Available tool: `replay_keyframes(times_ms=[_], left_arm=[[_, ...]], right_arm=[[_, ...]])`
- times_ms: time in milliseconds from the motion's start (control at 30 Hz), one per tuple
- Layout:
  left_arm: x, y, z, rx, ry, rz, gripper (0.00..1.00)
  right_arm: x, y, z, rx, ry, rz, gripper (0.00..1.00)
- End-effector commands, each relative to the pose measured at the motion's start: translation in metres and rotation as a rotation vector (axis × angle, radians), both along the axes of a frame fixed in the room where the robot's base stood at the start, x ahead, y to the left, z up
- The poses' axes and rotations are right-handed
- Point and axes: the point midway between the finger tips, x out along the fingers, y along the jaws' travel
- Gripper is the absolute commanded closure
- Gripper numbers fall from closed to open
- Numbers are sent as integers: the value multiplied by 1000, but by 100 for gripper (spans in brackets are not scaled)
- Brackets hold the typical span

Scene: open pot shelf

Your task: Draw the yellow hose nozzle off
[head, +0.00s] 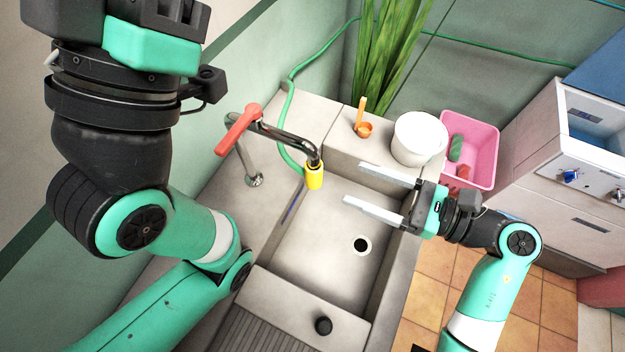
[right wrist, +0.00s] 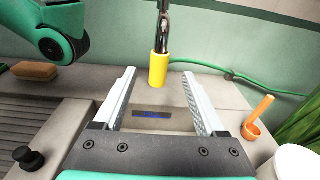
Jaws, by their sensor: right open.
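The yellow hose nozzle (head: 314,176) sits on the end of the dark metal faucet spout (head: 290,136), above the sink basin (head: 330,235). It also shows in the right wrist view (right wrist: 158,70), upright below the spout and beyond my fingertips, roughly between them. My right gripper (head: 353,183) is open and empty, to the right of the nozzle, with its fingers pointing at it and a gap between. In the right wrist view its two fingers (right wrist: 160,98) are wide apart. My left arm comes in from the left; its gripper is out of view.
A red faucet lever (head: 239,129) stands left of the spout. A green hose (head: 290,110) runs behind. An orange scoop (head: 363,127), white bucket (head: 418,138) and pink tub (head: 484,145) are at the back right. A black stopper (head: 323,325) is on the front ledge.

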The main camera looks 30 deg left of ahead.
Motion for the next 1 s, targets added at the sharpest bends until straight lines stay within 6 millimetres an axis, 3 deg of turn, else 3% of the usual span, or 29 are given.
replay_keyframes(times_ms=[33,100,467,833,1000], left_arm=[[0,0,-25,0,0,0,50],[0,0,-33,0,1,0,50],[0,0,-33,0,0,0,50],[0,0,-37,0,0,0,50],[0,0,-50,0,0,0,50]], right_arm=[[1,-1,-30,2,22,-2,27],[1,-2,-39,3,24,-4,27],[1,2,-39,6,22,-6,27],[0,58,-45,7,22,-3,27],[1,82,-50,7,21,-6,27]])
